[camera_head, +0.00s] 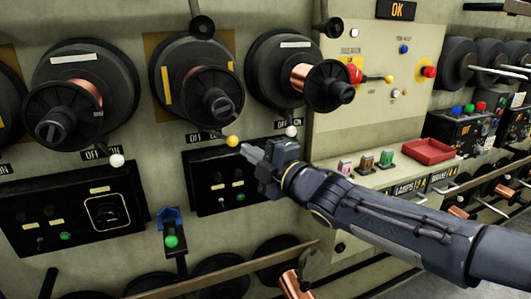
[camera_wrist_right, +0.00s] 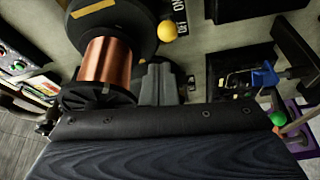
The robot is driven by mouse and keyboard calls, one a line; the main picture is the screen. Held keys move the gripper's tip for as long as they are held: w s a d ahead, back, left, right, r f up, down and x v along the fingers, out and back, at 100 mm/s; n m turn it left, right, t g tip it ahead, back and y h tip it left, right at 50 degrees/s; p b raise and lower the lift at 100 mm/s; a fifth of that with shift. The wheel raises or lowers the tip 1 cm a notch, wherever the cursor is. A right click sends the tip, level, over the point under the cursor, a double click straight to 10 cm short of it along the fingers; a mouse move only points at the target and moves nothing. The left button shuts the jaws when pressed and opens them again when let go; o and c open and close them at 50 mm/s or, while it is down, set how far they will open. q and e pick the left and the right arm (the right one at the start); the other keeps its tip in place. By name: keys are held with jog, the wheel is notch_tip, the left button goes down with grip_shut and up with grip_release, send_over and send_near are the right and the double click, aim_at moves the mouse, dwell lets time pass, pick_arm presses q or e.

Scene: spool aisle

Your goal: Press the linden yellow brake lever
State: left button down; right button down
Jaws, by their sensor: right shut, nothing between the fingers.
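The yellow-knobbed lever (camera_head: 232,141) sticks out from the wall under the middle spool, beside an OFF/ON label. Its yellow ball also shows near the top of the right wrist view (camera_wrist_right: 167,30). My right gripper (camera_head: 247,151) is shut and empty. Its fingertips are close to the right of the yellow ball and slightly below it in the head view. In the wrist view the grey fingers (camera_wrist_right: 160,82) point toward the ball, with a small gap in the picture; contact is not evident. My left gripper is not in view.
Neighbouring levers have white balls, one left (camera_head: 116,160) and one right (camera_head: 291,131). The middle spool (camera_head: 190,75) overhangs above the lever. A black switch panel (camera_head: 213,190) lies below. A red tray (camera_head: 428,150) and small coloured blocks sit on the ledge to the right.

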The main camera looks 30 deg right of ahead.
jog(key=shift+s+d+f+p, duration=0.2)
jog(key=shift+s+d+p, duration=0.1)
jog(key=shift+s+d, duration=0.9)
jog(key=shift+w, duration=0.1)
